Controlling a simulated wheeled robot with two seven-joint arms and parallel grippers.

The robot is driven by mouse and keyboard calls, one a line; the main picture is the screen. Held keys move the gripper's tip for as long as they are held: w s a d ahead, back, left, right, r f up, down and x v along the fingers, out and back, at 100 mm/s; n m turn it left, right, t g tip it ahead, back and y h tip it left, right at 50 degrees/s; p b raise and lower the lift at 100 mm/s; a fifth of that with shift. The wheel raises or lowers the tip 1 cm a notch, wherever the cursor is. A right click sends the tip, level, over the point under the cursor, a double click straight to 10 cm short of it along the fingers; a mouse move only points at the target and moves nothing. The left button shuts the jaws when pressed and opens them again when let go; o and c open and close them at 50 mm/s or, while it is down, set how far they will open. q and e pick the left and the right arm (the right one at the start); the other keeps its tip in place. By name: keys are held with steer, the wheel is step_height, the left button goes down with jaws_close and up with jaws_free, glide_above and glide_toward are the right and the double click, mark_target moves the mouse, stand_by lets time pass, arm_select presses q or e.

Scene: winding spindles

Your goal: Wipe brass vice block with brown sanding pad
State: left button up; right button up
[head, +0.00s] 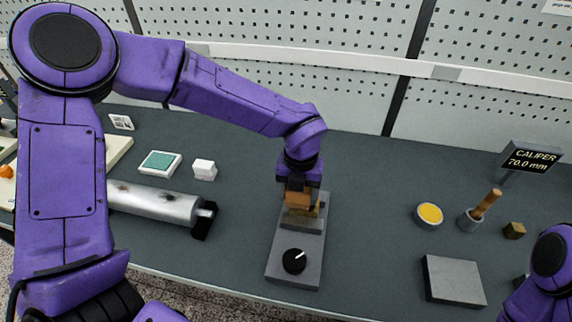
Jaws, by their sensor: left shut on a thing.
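My left gripper (298,186) is shut on a brown sanding pad (297,199) above the grey fixture (281,243) in the middle of the bench. The brass vice block (318,209) shows only in part, just below and beside the pad, at the fixture's raised grey part. The gripper and pad hide much of it, and I cannot tell whether the pad touches it. My right arm shows at the lower right edge, with its gripper out of view.
A black knob (294,261) sits on the fixture's near end. A metal cylinder (158,203) lies to the left. A yellow-topped tin (429,214), a wooden-handled tool in a cup (470,221), a small brass-coloured cube (514,230) and a grey slab (453,280) stand right, below a caliper display (531,157).

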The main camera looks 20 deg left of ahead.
arm_select(q)
steer(key=shift+s+a, duration=0.1)
steer(key=shift+a, duration=0.35)
steer(key=r+p, duration=0.1)
steer(key=a+r+p, duration=0.1)
steer(key=r, duration=0.1)
steer(key=shift+s, duration=0.1)
steer(key=shift+d+r+p, duration=0.2)
steer(key=shift+r+p, duration=0.55)
step_height(320, 180, up, 3)
steer(key=shift+a+p, duration=0.15)
steer(key=shift+p, duration=1.1)
steer(key=shift+r+p, duration=0.35)
steer(key=shift+r, duration=0.1)
